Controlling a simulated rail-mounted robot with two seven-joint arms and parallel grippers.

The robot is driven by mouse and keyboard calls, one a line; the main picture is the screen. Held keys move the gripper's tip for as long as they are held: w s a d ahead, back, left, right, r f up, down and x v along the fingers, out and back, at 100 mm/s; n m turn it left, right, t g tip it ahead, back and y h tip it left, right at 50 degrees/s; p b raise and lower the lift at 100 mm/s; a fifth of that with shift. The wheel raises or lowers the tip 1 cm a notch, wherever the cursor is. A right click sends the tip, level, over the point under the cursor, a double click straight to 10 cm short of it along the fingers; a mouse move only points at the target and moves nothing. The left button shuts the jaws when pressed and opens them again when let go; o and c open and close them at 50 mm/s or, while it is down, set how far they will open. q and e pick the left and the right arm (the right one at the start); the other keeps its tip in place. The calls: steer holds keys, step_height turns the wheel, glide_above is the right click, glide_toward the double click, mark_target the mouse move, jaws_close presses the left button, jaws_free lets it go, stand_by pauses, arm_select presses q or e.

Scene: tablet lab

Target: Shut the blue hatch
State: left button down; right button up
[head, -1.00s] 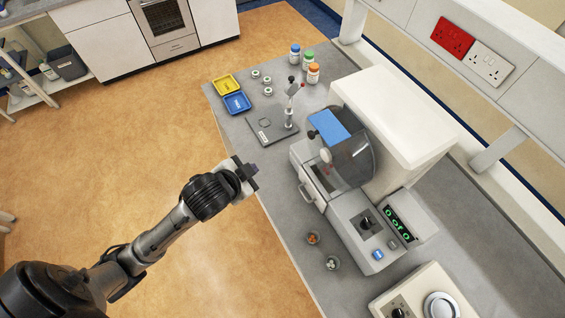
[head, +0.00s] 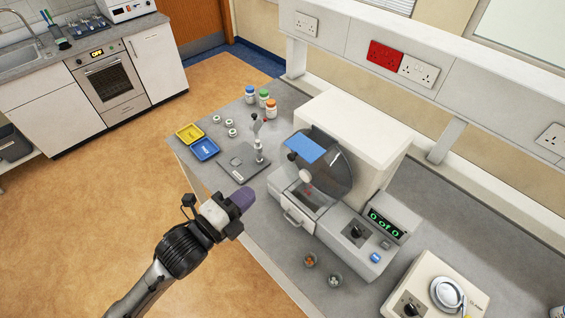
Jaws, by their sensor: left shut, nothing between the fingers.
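The blue hatch (head: 302,149) is the blue-topped, smoky see-through cover on the cream and grey machine (head: 350,135). It stands raised, and the chamber (head: 309,193) below it shows open at the front. A dark knob and a pale round knob show on the hatch's near side. My left gripper (head: 243,198) has purple fingertips, shut and empty. It is in front of the machine, left of the chamber and apart from the hatch, pointing up and right. My right gripper is not in view.
A grey stand (head: 245,164), yellow tray (head: 190,132) and blue tray (head: 204,149) lie left of the machine. Several bottles and small jars stand behind them. Two small cups (head: 309,260) stand before the machine. A cream device (head: 436,290) is at lower right.

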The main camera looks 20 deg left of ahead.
arm_select(q)
steer(key=p, duration=0.3)
glide_toward(299, 152)
steer(key=x, duration=0.4)
steer(key=shift+w+a+f, duration=0.1)
steer(key=shift+w+a, duration=0.1)
steer(key=shift+w, duration=0.1)
steer(key=x, duration=0.5)
steer(key=shift+w+d, duration=0.2)
steer(key=shift+d, duration=0.15)
steer(key=shift+f, duration=0.2)
